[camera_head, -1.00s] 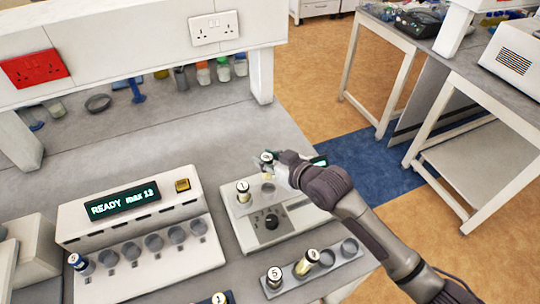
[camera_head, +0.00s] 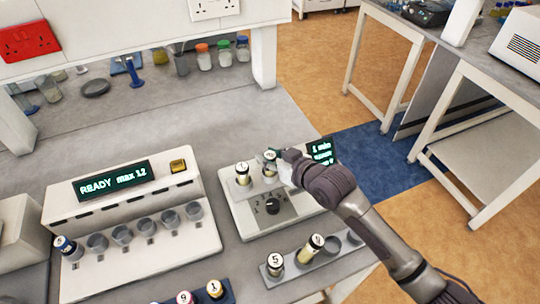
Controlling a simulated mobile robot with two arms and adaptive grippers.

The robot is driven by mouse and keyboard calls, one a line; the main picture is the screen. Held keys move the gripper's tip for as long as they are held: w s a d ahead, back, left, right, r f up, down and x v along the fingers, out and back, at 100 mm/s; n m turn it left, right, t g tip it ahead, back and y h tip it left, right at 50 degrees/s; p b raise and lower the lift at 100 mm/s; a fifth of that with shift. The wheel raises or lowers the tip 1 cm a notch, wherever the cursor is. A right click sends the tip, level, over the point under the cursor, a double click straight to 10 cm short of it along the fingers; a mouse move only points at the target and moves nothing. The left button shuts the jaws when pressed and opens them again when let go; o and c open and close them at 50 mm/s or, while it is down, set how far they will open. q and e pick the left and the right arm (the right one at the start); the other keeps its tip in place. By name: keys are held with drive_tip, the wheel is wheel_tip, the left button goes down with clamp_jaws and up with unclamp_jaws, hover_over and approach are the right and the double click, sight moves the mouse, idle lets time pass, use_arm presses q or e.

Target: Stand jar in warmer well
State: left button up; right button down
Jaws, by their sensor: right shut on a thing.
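My right gripper (camera_head: 281,168) is shut on a small jar (camera_head: 269,158) with a dark numbered cap. The jar looks upright at the second well of the device with the dial (camera_head: 242,218). The gripper partly covers the jar and well, so I cannot tell whether the jar's base rests fully inside. Another jar, capped 1 (camera_head: 242,169), stands in the neighbouring well on the left. The device's screen (camera_head: 321,151) is lit, showing a line that seems to read "1 min". My left gripper is not in view.
A white unit (camera_head: 125,188) reading "READY max 12" has several empty cups and one blue-banded jar (camera_head: 65,247). In front, a grey rack (camera_head: 332,253) holds two jars, one capped 5 (camera_head: 275,261). A blue rack (camera_head: 228,297) with jars is at the bottom edge.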

drive_tip(key=shift+f+b, duration=0.35)
drive_tip(key=shift+f, duration=0.25)
drive_tip(key=c, duration=0.7)
unclamp_jaws()
drive_tip(key=v, duration=1.2)
